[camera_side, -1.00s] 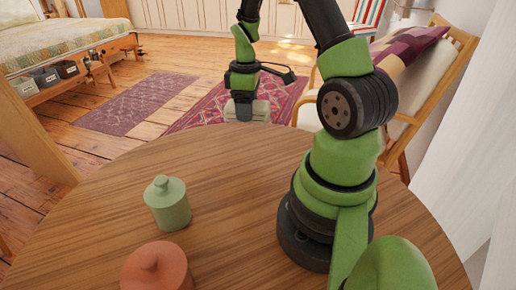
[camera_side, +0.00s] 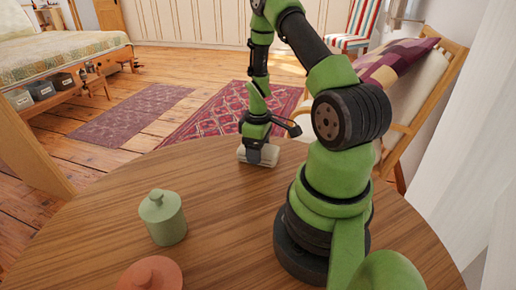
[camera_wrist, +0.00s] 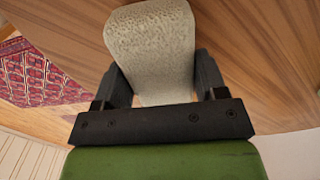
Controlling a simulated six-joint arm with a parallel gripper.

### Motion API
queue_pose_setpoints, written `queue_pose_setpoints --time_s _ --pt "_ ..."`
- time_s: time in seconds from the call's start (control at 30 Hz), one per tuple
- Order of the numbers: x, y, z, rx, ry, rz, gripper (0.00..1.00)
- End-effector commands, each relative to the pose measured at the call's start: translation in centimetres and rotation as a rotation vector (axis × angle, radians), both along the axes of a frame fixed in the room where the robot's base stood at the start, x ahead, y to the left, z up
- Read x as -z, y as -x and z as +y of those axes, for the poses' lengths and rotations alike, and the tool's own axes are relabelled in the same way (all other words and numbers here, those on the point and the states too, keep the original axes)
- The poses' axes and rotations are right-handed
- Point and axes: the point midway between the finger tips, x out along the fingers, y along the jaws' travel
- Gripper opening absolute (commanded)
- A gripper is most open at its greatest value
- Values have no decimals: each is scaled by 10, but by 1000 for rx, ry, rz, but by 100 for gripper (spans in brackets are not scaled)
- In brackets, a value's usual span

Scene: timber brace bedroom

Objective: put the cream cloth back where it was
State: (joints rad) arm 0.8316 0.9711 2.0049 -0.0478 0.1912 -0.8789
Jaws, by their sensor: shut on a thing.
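The cream cloth (camera_side: 243,154) is a small, folded, pale block at the far edge of the round wooden table in the side view. My gripper (camera_side: 259,156) points down and is shut on it. In the wrist view the cloth (camera_wrist: 152,45) shows its woven, textured surface between the two dark fingers of my gripper (camera_wrist: 155,85). The cloth is low, at or just above the tabletop; I cannot tell whether it touches. The fingers hide part of it.
A green lidded jar (camera_side: 166,222) stands upright on the table (camera_side: 215,205), left of my arm. A terracotta lidded jar (camera_side: 152,275) is at the near edge, partly cut off. The tabletop between the green jar and the cloth is clear. A wooden armchair (camera_side: 425,100) stands beyond the table.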

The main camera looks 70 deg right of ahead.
Motion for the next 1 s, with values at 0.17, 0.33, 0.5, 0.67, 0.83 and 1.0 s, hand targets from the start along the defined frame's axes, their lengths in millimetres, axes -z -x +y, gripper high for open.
queue_pose_setpoints --time_s 0.17,0.33,0.5,0.67,0.83,1.0 --pt "0 0 0 0 1 -1 43" --pt "3 0 0 -1 0 0 43" --pt "2 0 0 -1 1 -1 91" --pt "2 0 0 -1 1 -1 91" --pt "-5 -1 -1 -1 2 -2 91" --pt "-32 -1 -1 -1 5 -5 91"
